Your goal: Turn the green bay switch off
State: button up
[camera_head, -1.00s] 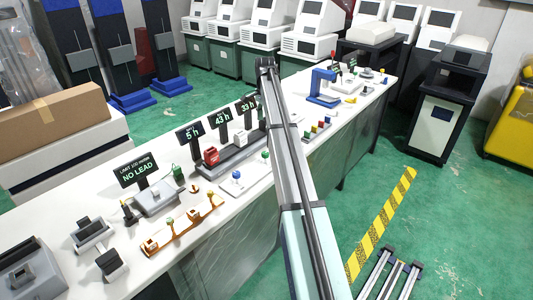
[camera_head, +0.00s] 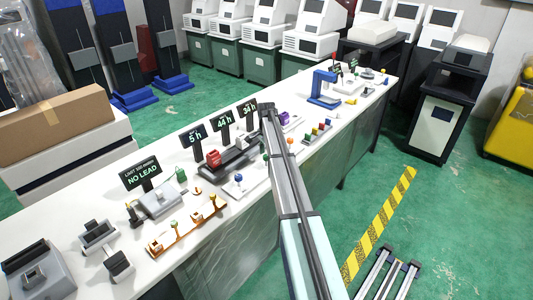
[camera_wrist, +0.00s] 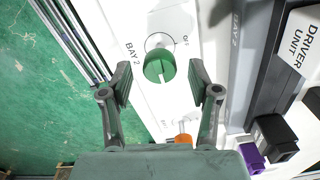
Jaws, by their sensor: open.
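In the wrist view, the green switch knob (camera_wrist: 159,66) sits on a white panel marked "BAY 2", with "OFF" printed at its upper right. A pale line shows on the lower part of the knob's face. My gripper (camera_wrist: 160,83) is open, with one finger on each side of the knob in the picture and clear space between each finger and the knob. I cannot tell the height gap. In the head view, my arm crosses the bench and mostly hides the green knob and my gripper.
An orange part (camera_wrist: 183,140) shows below the knob in the wrist view. A box marked "DRIVER UNIT" (camera_wrist: 302,40) and a purple block (camera_wrist: 250,158) are at the right. In the head view, a blue knob (camera_head: 239,178) stands left of my arm.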

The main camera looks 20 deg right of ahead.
jog(key=shift+f, duration=0.3)
jog(key=c, duration=1.2)
jog(key=shift+o, duration=0.3)
